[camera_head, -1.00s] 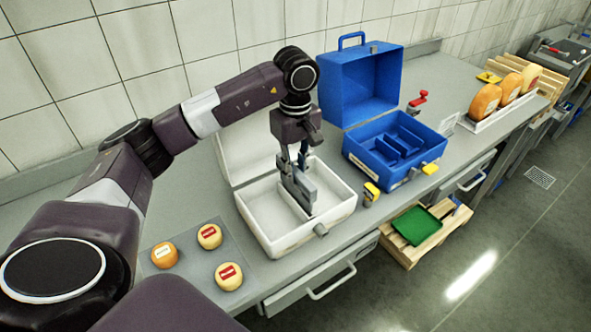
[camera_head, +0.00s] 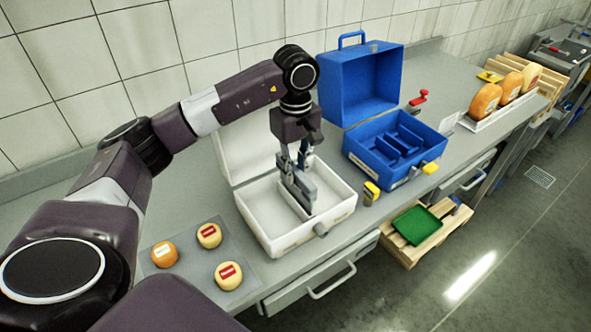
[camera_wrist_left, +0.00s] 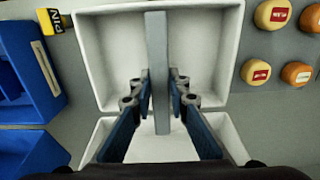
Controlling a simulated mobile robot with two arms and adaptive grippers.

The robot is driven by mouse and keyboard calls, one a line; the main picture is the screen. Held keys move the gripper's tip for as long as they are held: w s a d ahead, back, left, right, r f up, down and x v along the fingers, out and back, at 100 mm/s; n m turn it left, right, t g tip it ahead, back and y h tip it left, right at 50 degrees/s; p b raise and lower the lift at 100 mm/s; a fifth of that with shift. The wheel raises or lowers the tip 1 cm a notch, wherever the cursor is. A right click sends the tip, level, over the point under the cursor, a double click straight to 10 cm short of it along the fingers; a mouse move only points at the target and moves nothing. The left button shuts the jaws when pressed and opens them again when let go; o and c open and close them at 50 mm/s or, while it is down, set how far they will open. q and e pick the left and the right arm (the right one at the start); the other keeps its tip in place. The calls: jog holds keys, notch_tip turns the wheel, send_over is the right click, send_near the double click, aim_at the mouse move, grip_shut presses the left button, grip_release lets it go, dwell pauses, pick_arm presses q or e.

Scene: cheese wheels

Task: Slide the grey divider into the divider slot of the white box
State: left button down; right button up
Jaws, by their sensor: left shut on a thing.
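The white box (camera_head: 336,214) stands open on the counter, its lid (camera_head: 243,150) raised at the back. My left gripper (camera_head: 297,178) points down into the box and is shut on the grey divider (camera_head: 306,197). The divider is upright inside the box opening. The left wrist view shows the divider (camera_wrist_left: 157,60) edge-on between the fingers (camera_wrist_left: 159,92), running lengthwise across the box near its middle. The divider's lower edge and the slot are hidden, so I cannot tell if it sits in the slot. My right gripper is not in view.
Several small cheese wheels (camera_head: 229,275) lie on a grey mat (camera_head: 190,283) at the front left. An open blue box (camera_head: 420,138) stands to the right, with a yellow block (camera_head: 371,192) between the boxes. A tray of larger wheels (camera_head: 505,106) is farther right.

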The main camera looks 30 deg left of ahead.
aim_at(295, 194)
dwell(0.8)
pick_arm(q)
jog(key=shift+f+b, duration=0.75)
jog(key=shift+b, duration=0.1)
jog(key=shift+f+b, duration=1.6)
jog(key=shift+f, duration=0.5)
jog(key=c, duration=1.8)
grip_release()
jog(key=shift+r, duration=0.1)
jog(key=shift+o, duration=0.2)
notch_tip(295, 194, up, 12)
